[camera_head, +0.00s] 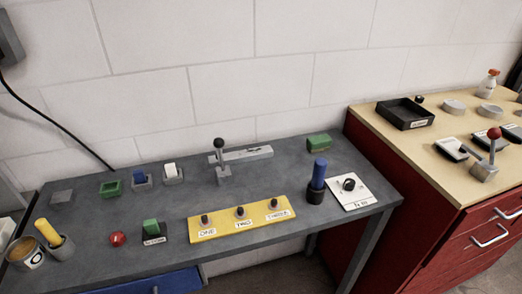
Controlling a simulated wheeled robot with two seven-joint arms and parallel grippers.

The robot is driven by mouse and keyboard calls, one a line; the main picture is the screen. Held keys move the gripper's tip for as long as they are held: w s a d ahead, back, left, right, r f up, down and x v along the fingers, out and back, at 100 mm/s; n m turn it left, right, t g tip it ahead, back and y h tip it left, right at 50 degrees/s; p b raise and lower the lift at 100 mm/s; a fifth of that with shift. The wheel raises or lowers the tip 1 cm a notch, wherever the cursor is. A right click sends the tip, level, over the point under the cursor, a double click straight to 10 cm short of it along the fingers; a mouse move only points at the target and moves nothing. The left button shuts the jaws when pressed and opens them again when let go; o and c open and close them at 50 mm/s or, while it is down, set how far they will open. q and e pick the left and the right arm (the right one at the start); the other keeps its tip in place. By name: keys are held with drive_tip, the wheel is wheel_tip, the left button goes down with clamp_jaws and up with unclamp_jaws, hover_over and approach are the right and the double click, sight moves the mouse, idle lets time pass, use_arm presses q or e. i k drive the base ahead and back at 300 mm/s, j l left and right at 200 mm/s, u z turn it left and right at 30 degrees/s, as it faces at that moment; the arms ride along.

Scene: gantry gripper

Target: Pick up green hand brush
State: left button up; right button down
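No object is clear enough to be named for certain as the green hand brush. A green block-like object (319,142) lies at the back right of the grey table. A green upright piece (151,226) stands on a dark labelled base near the front left. A small green open tray-like piece (110,188) lies at the back left. Bristles cannot be made out on any of them. Neither of my grippers is in view.
The grey table (300,170) also holds a yellow panel (205,233) with three knobs, a lever (221,165), a blue-handled item in a dark holder (317,182), a red button (117,239) and a yellow-handled item (49,233). A red cabinet (440,250) stands at right.

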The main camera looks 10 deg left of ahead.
sight(319, 142)
drive_tip(key=i+l+u, duration=0.2)
drive_tip(key=u, duration=0.3)
drive_tip(key=i+l+u, duration=0.15)
drive_tip(key=l+u, duration=0.35)
